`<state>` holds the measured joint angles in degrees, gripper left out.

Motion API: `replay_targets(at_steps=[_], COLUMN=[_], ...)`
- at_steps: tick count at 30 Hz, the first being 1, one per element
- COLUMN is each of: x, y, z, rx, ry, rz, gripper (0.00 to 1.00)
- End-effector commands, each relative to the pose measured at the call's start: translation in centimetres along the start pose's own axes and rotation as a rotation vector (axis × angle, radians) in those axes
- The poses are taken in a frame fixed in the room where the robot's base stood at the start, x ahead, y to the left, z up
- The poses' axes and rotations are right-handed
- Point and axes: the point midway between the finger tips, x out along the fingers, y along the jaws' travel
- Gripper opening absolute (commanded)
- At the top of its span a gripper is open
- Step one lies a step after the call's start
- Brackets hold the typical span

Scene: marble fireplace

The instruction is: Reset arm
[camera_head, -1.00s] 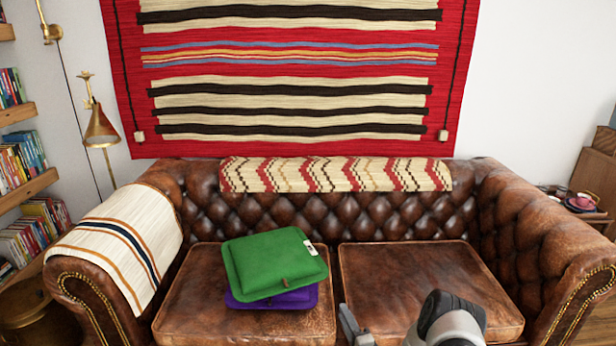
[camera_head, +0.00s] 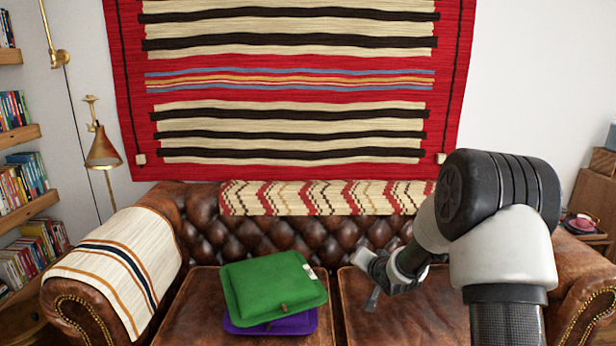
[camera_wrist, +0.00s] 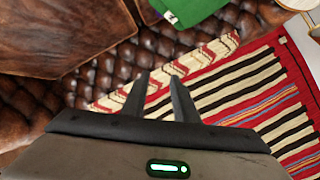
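My gripper (camera_head: 372,284) is in front of the right side of the sofa in the head view, above the right seat cushion (camera_head: 408,308). My arm rises at the right and bends down to it. In the wrist view my gripper (camera_wrist: 160,82) shows two dark fingers standing apart with nothing between them. A green cushion (camera_head: 273,284) lies on a purple cushion (camera_head: 272,325) on the left seat. A corner of the green cushion shows at the top of the wrist view (camera_wrist: 196,10). My gripper is apart from both cushions.
The brown leather sofa (camera_head: 215,228) has a striped throw (camera_head: 116,258) on its left arm and a patterned throw (camera_head: 300,198) on its back. A red striped rug (camera_head: 290,62) hangs behind. A brass lamp (camera_head: 102,150) and bookshelves (camera_head: 20,138) stand left.

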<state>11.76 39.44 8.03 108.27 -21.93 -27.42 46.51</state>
Motion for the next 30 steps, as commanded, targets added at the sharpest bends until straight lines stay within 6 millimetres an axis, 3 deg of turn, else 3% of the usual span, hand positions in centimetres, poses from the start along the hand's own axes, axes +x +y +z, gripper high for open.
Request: replay_targets(at_steps=[1,6,14,20,24,30], x=[-2.1,-8.9,-20.6,-29.9,-35.8,-41.9], y=[-1.0,-2.7,-4.1,-4.3,-4.0,-3.4], z=[-1.4,-3.5,-3.9,-1.6,1.2,5.3], rx=[-0.044,-0.168,-0.314,-0.397,-0.445,-0.497], ry=[-0.001,-0.041,-0.130,-0.226,-0.302,-0.401], rz=[0.028,0.134,0.265,0.323,0.336,0.323], gripper=[0.26,0.26,0.26,0.26,0.26,0.26])
